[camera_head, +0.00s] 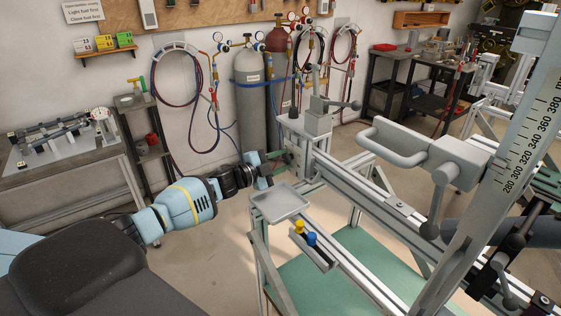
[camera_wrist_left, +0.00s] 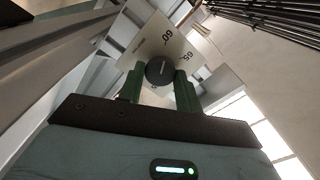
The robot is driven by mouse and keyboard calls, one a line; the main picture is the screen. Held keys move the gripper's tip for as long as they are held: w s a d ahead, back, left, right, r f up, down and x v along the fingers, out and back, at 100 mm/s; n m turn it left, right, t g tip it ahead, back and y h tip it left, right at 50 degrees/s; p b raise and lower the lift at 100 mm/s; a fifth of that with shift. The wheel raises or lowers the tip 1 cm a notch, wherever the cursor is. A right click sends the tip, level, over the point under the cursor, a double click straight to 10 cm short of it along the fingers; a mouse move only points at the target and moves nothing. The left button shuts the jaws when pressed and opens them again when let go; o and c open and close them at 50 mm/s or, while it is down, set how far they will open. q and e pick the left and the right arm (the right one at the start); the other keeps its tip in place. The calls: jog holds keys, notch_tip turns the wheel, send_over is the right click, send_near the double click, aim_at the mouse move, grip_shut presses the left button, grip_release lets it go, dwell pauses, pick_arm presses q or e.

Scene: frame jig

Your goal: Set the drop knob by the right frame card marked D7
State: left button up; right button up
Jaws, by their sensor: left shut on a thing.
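In the left wrist view a dark round knob (camera_wrist_left: 160,71) sits in front of a pale scale plate (camera_wrist_left: 150,38) with the numbers 60 and 65 readable. My left gripper (camera_wrist_left: 160,82) has its green fingers on both sides of the knob and is shut on it. In the head view the left gripper (camera_head: 281,163) is at the near left end of the metal jig (camera_head: 320,172), beside its post. The knob is hidden or too small there. I cannot make out a card marked D7. My right gripper is not in view.
A small grey tray (camera_head: 279,203) and a holder with a yellow knob (camera_head: 299,227) and a blue knob (camera_head: 312,239) are close below the left gripper. A large ruled bar (camera_head: 520,135) rises at the right. Coloured cards (camera_head: 105,46) stand on a wall shelf.

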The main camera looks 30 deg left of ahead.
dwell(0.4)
pick_arm(q)
jog(key=o, duration=1)
jog(key=shift+s, duration=0.1)
jog(key=v, duration=0.7)
jog(key=shift+s+a, duration=0.15)
jog(key=shift+s, duration=0.1)
